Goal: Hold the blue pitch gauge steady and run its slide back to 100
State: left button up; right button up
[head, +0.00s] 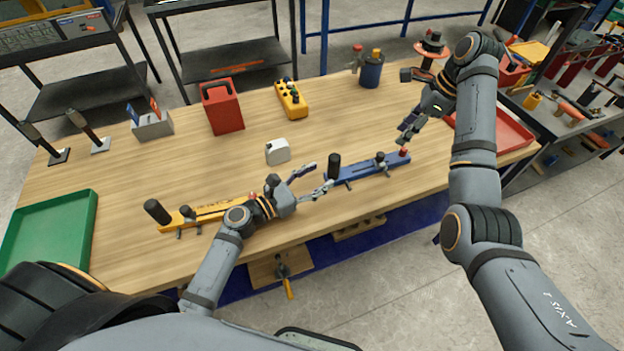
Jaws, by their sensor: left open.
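The blue pitch gauge (362,174) lies on the wooden bench right of centre. It has an upright black handle (334,166) at its left end, a dark slide knob (380,160) right of its middle and a red knob (404,153) at its right end. The scale marks are too small to read. My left gripper (323,174) is open, just left of the black handle, with its fingers spread towards it; I cannot tell if they touch. My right gripper (403,133) is above and behind the gauge's right end. Its fingers are too small to judge their gap.
A yellow gauge (210,212) lies partly behind my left arm. A white tape measure (278,151), yellow control box (291,99), red can (222,107) and blue pot (371,72) stand further back. A green tray (90,225) and red tray (505,135) flank the bench.

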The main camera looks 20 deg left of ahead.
aim_at(329, 171)
pick_arm(q)
jog(key=x, duration=0.6)
jog(key=shift+w+d, duration=0.1)
jog(key=shift+d, duration=0.05)
grip_shut()
pick_arm(e)
jog(key=shift+w, duration=0.1)
jog(key=shift+o, duration=0.5)
